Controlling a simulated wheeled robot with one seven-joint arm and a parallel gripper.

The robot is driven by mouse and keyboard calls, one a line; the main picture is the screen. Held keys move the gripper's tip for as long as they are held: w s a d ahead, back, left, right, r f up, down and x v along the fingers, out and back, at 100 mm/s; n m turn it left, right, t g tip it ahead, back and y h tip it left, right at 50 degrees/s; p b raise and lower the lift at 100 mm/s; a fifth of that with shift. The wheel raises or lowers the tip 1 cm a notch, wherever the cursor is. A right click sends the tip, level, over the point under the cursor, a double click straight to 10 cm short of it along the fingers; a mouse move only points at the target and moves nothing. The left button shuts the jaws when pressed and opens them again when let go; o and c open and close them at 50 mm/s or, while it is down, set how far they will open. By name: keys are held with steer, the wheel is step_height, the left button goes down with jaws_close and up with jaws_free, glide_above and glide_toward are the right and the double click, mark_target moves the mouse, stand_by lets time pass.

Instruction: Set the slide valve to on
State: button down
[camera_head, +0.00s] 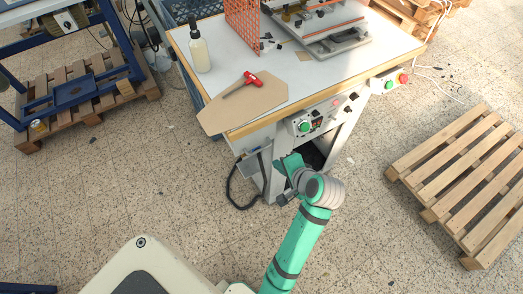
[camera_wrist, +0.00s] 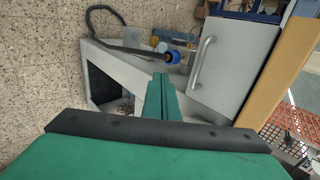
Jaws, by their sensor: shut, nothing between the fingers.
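A fitting with a blue ring (camera_wrist: 172,57), which looks like the slide valve, sits on the side of the machine stand in the wrist view, at the end of a black hose (camera_wrist: 125,47). Its on or off position is too small to tell. My gripper (camera_wrist: 160,78) is shut and empty, its green fingertips just below the blue ring in the picture; I cannot tell whether they touch. In the head view my gripper (camera_head: 286,163) is beside the front of the stand, below the tabletop. The valve cannot be made out in the head view.
A grey panel with a curved handle (camera_wrist: 202,62) is close right of the fingers. The worktable (camera_head: 225,85) overhangs the stand and bears a red-handled tool (camera_head: 252,79), a board and a bottle (camera_head: 200,52). A pallet (camera_head: 470,175) lies right.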

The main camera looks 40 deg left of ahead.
glide_toward(258, 148)
step_height(258, 148, down, 4)
steer(key=a, duration=0.3)
steer(key=shift+w+a, duration=0.4)
steer(key=shift+w, duration=0.2)
steer(key=shift+w, duration=0.1)
